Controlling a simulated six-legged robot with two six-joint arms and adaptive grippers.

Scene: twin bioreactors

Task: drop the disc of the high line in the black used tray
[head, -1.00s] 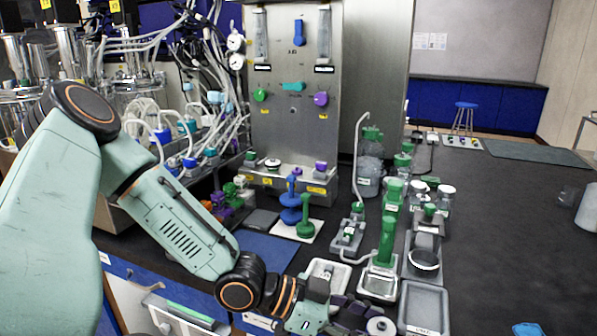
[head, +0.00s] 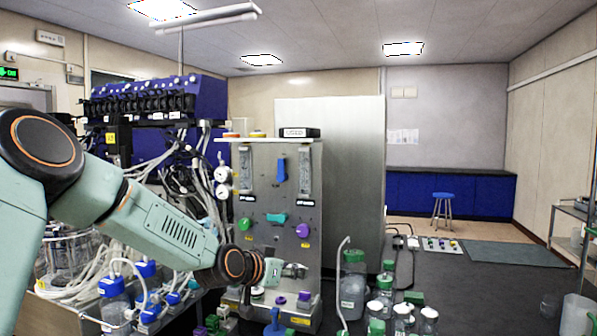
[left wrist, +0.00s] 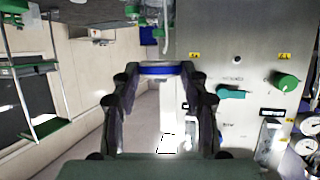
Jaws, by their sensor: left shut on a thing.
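My left gripper (head: 294,270) is raised in front of the lower part of the steel panel (head: 262,190). In the left wrist view its two dark fingers (left wrist: 165,80) are shut on a thin, flat thing with a blue edge (left wrist: 165,70), seen edge-on, which looks like a disc. It is too small to make out in the head view. Which line it comes from cannot be told. The black used tray is not in view now. My right gripper is not in view.
The panel carries a green knob (head: 245,224), a teal handle (head: 277,218), a purple knob (head: 303,230) and a blue handle (head: 281,170). Green-capped bottles (head: 352,285) stand right of it. Tubing and blue-capped vessels (head: 112,287) crowd the left. The bench (head: 480,290) at right is mostly clear.

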